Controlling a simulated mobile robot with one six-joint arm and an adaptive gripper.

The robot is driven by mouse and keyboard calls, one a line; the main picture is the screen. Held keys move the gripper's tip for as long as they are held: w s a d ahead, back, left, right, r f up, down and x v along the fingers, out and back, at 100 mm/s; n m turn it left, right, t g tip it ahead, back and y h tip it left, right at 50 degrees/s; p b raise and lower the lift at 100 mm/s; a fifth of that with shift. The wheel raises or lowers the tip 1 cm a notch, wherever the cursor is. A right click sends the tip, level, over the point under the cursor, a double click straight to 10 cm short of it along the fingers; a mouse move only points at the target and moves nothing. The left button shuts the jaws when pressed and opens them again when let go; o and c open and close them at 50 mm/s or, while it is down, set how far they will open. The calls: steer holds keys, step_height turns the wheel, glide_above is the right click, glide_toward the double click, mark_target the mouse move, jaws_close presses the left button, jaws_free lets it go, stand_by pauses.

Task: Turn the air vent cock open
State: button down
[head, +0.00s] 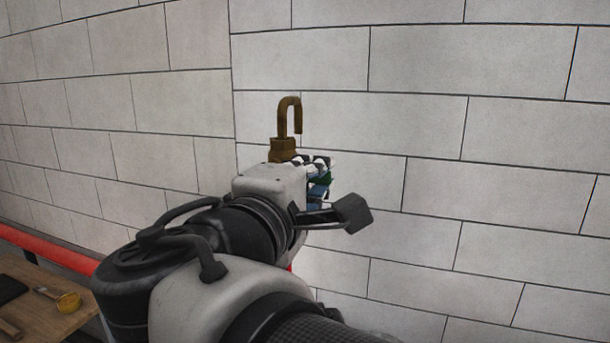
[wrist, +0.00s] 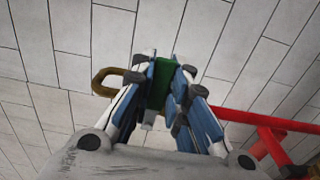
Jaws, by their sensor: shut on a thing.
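The air vent cock shows in the head view as a brass body with an upright hooked spout (head: 289,115), its open end bent over to the right. Its lower part is hidden behind my wrist. My gripper (head: 320,178) is beside it, below and to the right of the spout. In the wrist view my gripper (wrist: 163,82) is shut on the green handle (wrist: 157,90) of the cock, with a blue-sided finger on each side. The brass spout (wrist: 103,78) shows left of the fingers there. The handle's angle is hard to tell.
A pale block wall (head: 480,140) stands behind. A red pipe (head: 50,247) runs along the lower left, and red pipework (wrist: 265,125) shows right in the wrist view. A wooden table (head: 45,310) with several tools is at the lower left.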

steer(key=shift+r, duration=0.1)
steer(key=shift+r+n+p, duration=0.7)
steer(key=shift+n+p, duration=0.25)
steer(key=shift+n, duration=0.15)
steer(key=n+p, duration=0.1)
steer(key=r+n+p, duration=0.1)
steer(key=shift+w+a+r+n, duration=0.1)
steer(key=shift+a+r+n, duration=0.2)
steer(key=n+p, duration=0.1)
steer(key=a+r+n+p, duration=0.1)
steer(key=n+p, duration=0.1)
steer(key=r+n+p, duration=0.1)
steer(key=p, duration=0.1)
steer(key=shift+w+a+r+n, duration=0.15)
steer(key=shift+w+a+n, duration=0.1)
steer(key=shift+w+n, duration=0.05)
steer(key=shift+w+a+r+n+p, duration=0.25)
steer(key=shift+a+n+p, duration=0.5)
steer(key=shift+n+p, duration=0.85)
steer(key=shift+w+a+r+n+p, duration=0.25)
steer(key=shift+a+n+p, duration=0.45)
steer(key=shift+n+p, duration=0.95)
steer(key=shift+w+a+r+n+p, duration=0.25)
steer(key=shift+a+n+p, duration=0.7)
steer(key=shift+p, duration=1.05)
steer(key=shift+d+f, duration=0.1)
steer(key=shift+d, duration=0.1)
